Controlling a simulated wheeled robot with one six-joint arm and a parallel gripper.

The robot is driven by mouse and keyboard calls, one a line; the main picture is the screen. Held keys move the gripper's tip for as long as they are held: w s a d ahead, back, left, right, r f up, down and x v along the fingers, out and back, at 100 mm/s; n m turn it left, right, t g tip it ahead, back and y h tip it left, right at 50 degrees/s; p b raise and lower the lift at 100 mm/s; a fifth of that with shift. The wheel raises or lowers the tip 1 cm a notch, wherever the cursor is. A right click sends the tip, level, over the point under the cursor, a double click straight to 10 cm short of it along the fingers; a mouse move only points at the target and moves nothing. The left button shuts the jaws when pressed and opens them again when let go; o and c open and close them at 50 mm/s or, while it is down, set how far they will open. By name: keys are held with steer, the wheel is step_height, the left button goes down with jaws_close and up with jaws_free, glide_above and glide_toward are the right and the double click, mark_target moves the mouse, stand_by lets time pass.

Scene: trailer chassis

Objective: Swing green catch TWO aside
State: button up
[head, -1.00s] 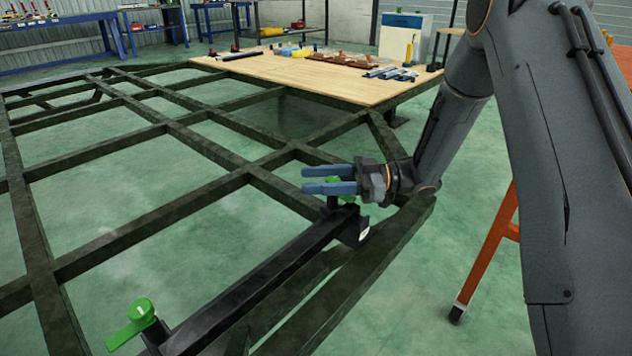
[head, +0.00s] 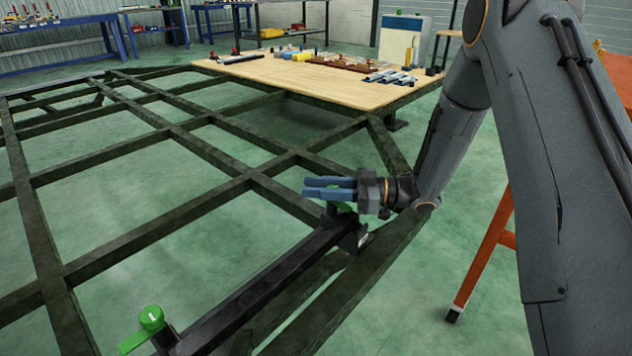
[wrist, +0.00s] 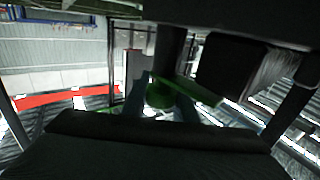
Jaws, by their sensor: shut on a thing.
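A black bar (head: 270,278) runs along the near side of the dark frame, with a green catch at each end. The far green catch (head: 340,207) sits at the bar's upper end, mostly hidden behind my gripper (head: 328,188). My gripper's blue fingers are shut on this catch. In the wrist view the catch's round green knob (wrist: 160,95) lies between the fingers, and its green lever (wrist: 200,92) points right. The near green catch (head: 150,320) has its lever pointing to the lower left. Its marking is too small to read.
The dark chassis frame (head: 150,211) spreads left with open gaps over the green floor. A wooden deck (head: 330,85) with tools lies at its far end.

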steer(key=shift+w+d+m+t+h+p, duration=0.55)
steer(key=shift+w+m+t+h+p, duration=0.05)
steer(key=shift+m+t+h+p, duration=2.15)
steer(key=shift+w+d+m+t+h+p, duration=0.55)
steer(key=shift+w+m+t+h+p, duration=0.1)
steer(key=shift+m+t+h+p, duration=2.15)
steer(key=shift+w+d+m+t+h+p, duration=0.6)
steer(key=shift+m+t+h+p, duration=1.9)
steer(key=shift+t, duration=0.55)
steer(key=o, duration=1)
steer(key=shift+o, duration=0.2)
steer(key=s+p, duration=0.1)
steer(key=s, duration=0.6)
steer(key=shift+s+d, duration=0.35)
steer(key=shift+d, duration=0.05)
